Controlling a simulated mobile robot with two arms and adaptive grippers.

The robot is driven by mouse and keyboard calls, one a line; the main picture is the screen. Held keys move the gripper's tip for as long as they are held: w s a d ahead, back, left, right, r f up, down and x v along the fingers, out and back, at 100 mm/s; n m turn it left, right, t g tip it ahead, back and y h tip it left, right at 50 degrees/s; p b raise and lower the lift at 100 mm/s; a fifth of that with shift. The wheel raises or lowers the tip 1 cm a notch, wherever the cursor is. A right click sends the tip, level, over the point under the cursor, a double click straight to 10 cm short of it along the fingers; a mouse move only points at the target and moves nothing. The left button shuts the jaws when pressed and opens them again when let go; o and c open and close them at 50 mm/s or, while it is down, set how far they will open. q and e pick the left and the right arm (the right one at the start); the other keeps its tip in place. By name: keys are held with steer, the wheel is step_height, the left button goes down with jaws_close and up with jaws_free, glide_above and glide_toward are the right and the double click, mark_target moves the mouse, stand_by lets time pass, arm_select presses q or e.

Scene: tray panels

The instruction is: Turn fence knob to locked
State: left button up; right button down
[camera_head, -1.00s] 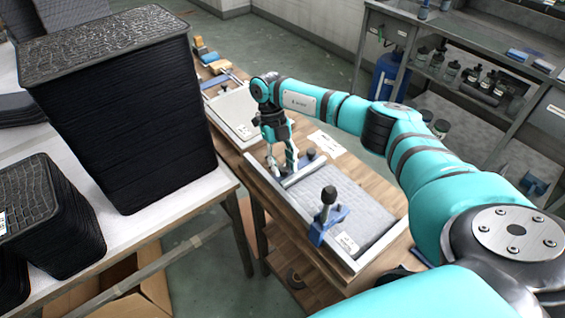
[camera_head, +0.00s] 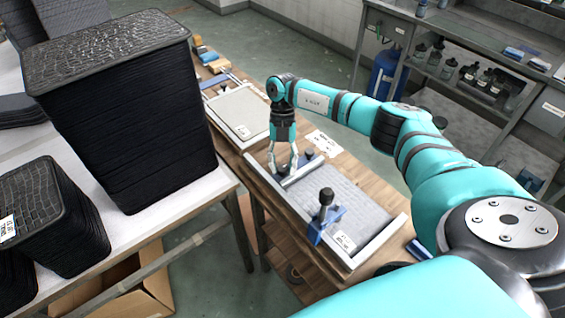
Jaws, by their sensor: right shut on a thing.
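My right gripper (camera_head: 283,173) points down at the far end of the near tray fixture (camera_head: 376,241). Its fingers are closed on the light metal fence bar (camera_head: 305,169) that lies across the grey panel (camera_head: 348,202). A small dark knob (camera_head: 309,155) stands just right of the fingers, apart from them, by the bar's right end. A larger upright black knob (camera_head: 326,197) on a blue clamp (camera_head: 324,228) sits at the fixture's near left edge. I cannot tell from the picture whether either knob is locked. My left gripper is out of view.
A second fixture with a grey panel (camera_head: 240,108) lies farther back on the wooden bench. A white paper (camera_head: 324,143) lies right of the bar. Tall stacks of black trays (camera_head: 125,120) stand on the white table at left. A grey shelf unit stands at back right.

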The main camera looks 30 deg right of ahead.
steer(key=c, duration=1.2)
jaws_free()
steer(key=shift+v, duration=6.05)
steer(key=shift+o, duration=0.2)
